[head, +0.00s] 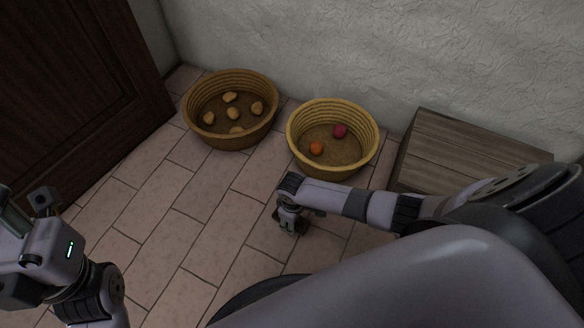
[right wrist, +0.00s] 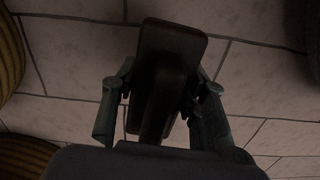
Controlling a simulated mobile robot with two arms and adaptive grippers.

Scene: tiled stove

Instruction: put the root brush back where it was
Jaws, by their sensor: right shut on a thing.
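The root brush (right wrist: 172,58) shows in the right wrist view as a dark block with a narrower part running down between the fingers. My right gripper (right wrist: 158,112) is shut on it. In the head view, my right gripper (head: 291,226) points down over the tiles, in front of the right basket. The brush is mostly hidden there, and I cannot tell its height above the floor. My left gripper (head: 28,212) is at the left edge of the head view, away from the baskets; its fingers are partly cut off.
A brown basket (head: 196,121) with several potato-like pieces stands by the wall. A yellow basket (head: 301,156), right of it, holds an orange and a red item. A wooden box (head: 460,150) stands further right. A dark door (head: 75,80) is at left. Tiles left of my right gripper are clear.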

